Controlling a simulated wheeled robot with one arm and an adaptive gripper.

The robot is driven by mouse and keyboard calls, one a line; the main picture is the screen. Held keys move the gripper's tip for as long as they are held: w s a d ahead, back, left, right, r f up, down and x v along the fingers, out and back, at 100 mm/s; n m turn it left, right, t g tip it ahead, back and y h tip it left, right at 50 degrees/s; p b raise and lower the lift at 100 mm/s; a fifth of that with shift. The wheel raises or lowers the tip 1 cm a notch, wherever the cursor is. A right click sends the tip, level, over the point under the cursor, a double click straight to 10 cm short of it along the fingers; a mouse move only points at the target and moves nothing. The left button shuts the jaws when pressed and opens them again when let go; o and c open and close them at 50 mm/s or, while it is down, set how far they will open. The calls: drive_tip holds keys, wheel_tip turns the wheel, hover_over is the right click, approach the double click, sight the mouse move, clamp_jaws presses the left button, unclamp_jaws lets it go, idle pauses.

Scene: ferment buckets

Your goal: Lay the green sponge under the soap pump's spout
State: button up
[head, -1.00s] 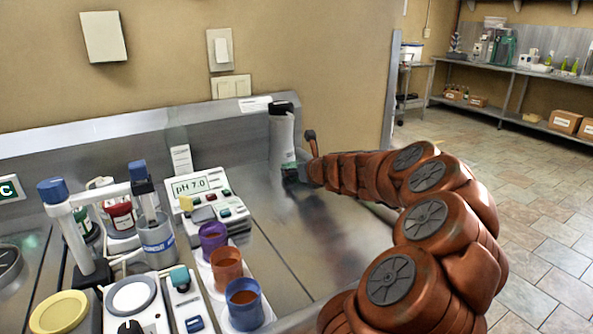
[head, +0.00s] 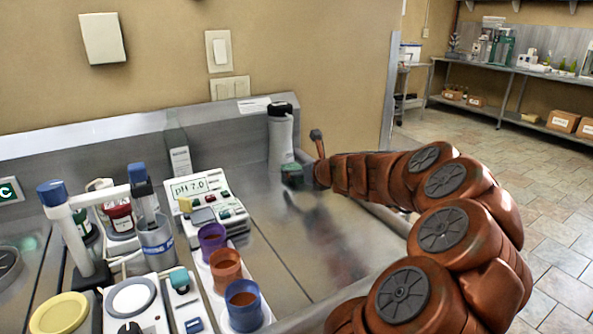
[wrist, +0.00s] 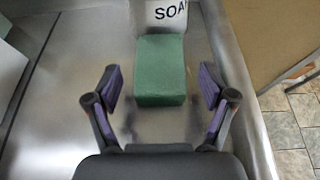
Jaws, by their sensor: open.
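The green sponge (wrist: 161,70) lies flat on the steel counter (wrist: 75,100) at the foot of the white soap pump (wrist: 160,12). My gripper (wrist: 162,88) is open, with a purple-padded finger on each side of the sponge and a gap to both. In the head view the soap pump (head: 281,138) stands upright with a dark top near the back wall. The sponge (head: 292,175) shows small and dark green in front of it, just left of my arm's end. The spout itself cannot be made out clearly.
A pH meter (head: 205,200), a purple cup (head: 212,240), an orange cup (head: 226,268) and a blue cup (head: 245,303) stand left of the clear counter strip. The counter's raised back edge (head: 90,135) runs along the wall. A tiled floor (head: 545,240) lies to the right.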

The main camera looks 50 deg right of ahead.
drive_tip(key=shift+p+v, duration=0.4)
drive_tip(key=shift+v, duration=4)
